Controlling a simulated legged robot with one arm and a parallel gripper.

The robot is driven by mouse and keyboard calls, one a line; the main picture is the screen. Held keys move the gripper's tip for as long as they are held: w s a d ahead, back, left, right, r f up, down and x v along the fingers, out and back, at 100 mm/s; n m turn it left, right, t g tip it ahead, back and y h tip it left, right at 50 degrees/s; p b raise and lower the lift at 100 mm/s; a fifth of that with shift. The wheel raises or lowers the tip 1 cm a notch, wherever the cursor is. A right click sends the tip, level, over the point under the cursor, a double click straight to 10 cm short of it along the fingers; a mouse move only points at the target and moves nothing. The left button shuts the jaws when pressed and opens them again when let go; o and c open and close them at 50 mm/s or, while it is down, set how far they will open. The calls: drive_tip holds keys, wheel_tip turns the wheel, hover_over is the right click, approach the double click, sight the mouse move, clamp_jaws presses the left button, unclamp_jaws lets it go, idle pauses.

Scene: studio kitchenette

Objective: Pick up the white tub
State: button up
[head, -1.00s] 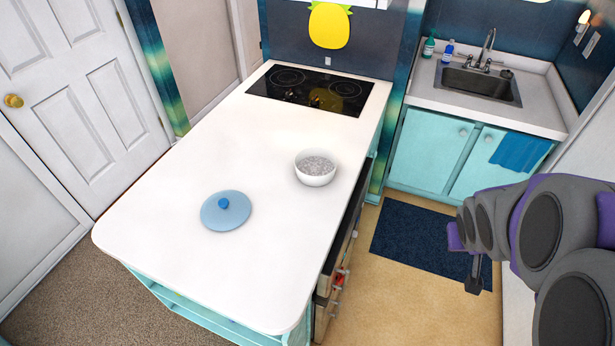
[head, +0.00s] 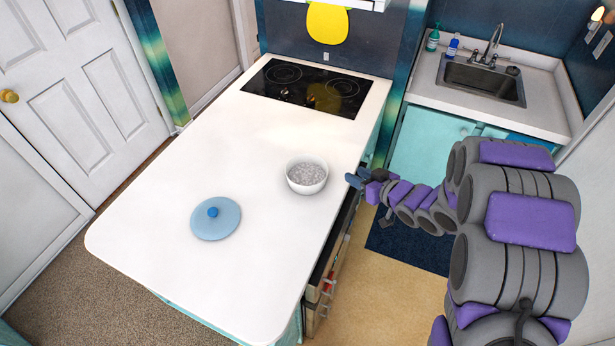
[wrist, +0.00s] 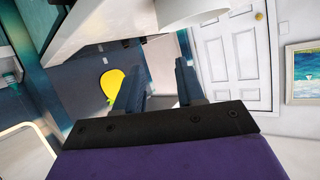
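The white tub (head: 306,188) is a round white bowl with grey speckled contents. It stands upright on the white counter (head: 250,255), near its right edge, in the head view. A light blue round lid with a blue knob (head: 215,220) lies on the counter to the left of the tub. My gripper (head: 360,187) is to the right of the tub, by the counter's right edge, apart from it. In the wrist view the two fingers of my gripper (wrist: 156,85) stand apart with nothing between them.
A black cooktop (head: 303,88) is set in the far end of the counter. A sink (head: 482,82) with two bottles beside it is at the back right. A dark blue mat (head: 405,248) lies on the floor. The near part of the counter is clear.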

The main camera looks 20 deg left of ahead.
drive_tip(key=b, duration=0.2)
approach(323, 161)
drive_tip(key=x, duration=0.4)
drive_tip(key=shift+a+r, duration=0.1)
drive_tip(key=shift+w+a, duration=0.3)
drive_tip(key=shift+w, duration=0.2)
drive_tip(key=shift+s+f+b+x, duration=0.1)
drive_tip(key=shift+b+x, duration=0.2)
drive_tip(key=shift+x, duration=0.6)
drive_tip(key=shift+s+f+b+x, duration=0.15)
drive_tip(key=shift+b+x, duration=0.2)
drive_tip(key=shift+x, duration=0.55)
drive_tip(key=shift+s+f+b+x, duration=0.1)
drive_tip(key=shift+b+x, duration=0.2)
drive_tip(key=shift+x, duration=0.6)
drive_tip(key=shift+d+r, duration=0.1)
drive_tip(key=shift+d, duration=0.05)
drive_tip(key=c, duration=0.5)
clamp_jaws()
drive_tip(key=shift+s, duration=0.1)
